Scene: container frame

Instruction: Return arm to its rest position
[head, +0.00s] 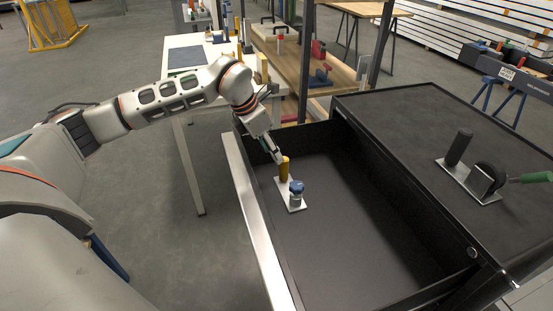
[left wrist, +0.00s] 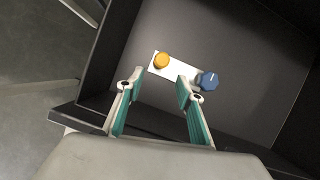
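My left gripper (head: 278,158) reaches down into an open black drawer (head: 340,240). Its two fingers, seen in the left wrist view (left wrist: 157,90), are spread with nothing between them. A light metal plate (head: 286,194) lies on the drawer floor. It bears an upright yellow cylinder (head: 284,170) and a blue knob (head: 296,187). In the left wrist view the yellow cylinder (left wrist: 161,61) and blue knob (left wrist: 208,80) lie beyond the fingertips, not gripped. In the head view the fingertips are close to the yellow cylinder's top; contact cannot be told. My right gripper is not in view.
The drawer's pale front edge (head: 252,220) rises below my left arm. The black cabinet top (head: 420,120) at right bears a plate (head: 470,181) with a dark cylinder and a green-handled tool. A white table (head: 197,62) and wooden bench (head: 300,65) stand behind my arm.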

